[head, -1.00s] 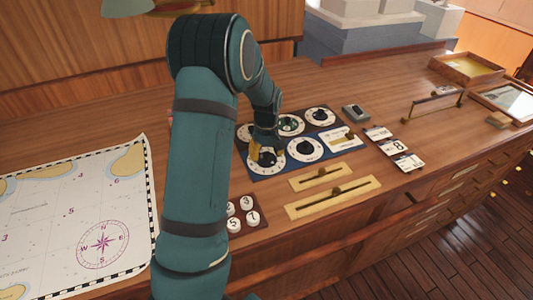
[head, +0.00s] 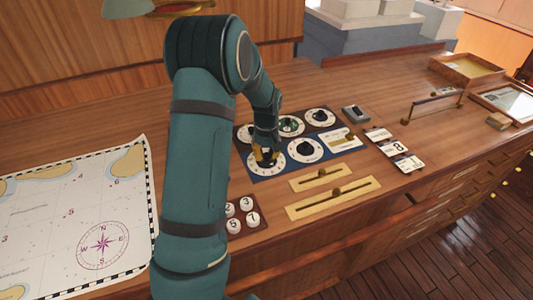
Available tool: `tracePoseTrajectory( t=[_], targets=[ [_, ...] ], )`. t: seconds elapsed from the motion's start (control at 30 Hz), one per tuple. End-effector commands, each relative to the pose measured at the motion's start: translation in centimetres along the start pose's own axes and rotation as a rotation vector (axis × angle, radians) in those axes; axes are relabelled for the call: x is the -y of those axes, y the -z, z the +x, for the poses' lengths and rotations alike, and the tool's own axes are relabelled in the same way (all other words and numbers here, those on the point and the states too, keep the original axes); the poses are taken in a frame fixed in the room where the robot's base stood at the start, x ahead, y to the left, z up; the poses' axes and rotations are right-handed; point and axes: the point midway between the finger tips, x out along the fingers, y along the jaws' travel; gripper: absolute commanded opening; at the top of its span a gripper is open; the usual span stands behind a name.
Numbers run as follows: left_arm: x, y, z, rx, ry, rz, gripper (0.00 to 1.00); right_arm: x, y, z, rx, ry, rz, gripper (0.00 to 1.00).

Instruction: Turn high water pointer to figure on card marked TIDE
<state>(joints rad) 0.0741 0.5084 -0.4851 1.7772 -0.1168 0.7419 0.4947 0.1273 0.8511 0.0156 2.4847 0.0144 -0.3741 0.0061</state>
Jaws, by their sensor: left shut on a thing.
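A dark blue panel (head: 283,173) on the wooden desk bears white round dials with dark knobs. My left gripper (head: 265,156) reaches down onto the front left dial (head: 262,168), shut on its knob, which the fingers mostly hide. The dial to its right (head: 306,151) has a bare dark knob. Several cards (head: 394,149) lie right of the panel; one shows an 8, and their labels are too small to read. I cannot tell which dial is the high water pointer. My right gripper is not in view.
Two brass slider plates (head: 333,197) lie in front of the panel. Numbered round buttons (head: 242,215) sit at front left, near my arm. A chart (head: 75,215) covers the left of the desk. A raised handle (head: 435,105) and a tray (head: 467,68) stand farther right.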

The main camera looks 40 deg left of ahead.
Motion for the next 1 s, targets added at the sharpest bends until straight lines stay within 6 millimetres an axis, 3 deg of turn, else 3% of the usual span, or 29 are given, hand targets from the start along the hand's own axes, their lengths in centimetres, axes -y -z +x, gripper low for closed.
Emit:
tracePoseTrajectory(
  t=[0.5, 1.0],
  targets=[
    [0.07, -0.04, 0.04, 0.002, 0.000, 0.322, 0.00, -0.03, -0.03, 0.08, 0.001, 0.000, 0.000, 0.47],
    [0.05, -0.06, 0.05, 0.002, 0.001, 0.399, 0.00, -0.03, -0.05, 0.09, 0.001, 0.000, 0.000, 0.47]
  ],
)
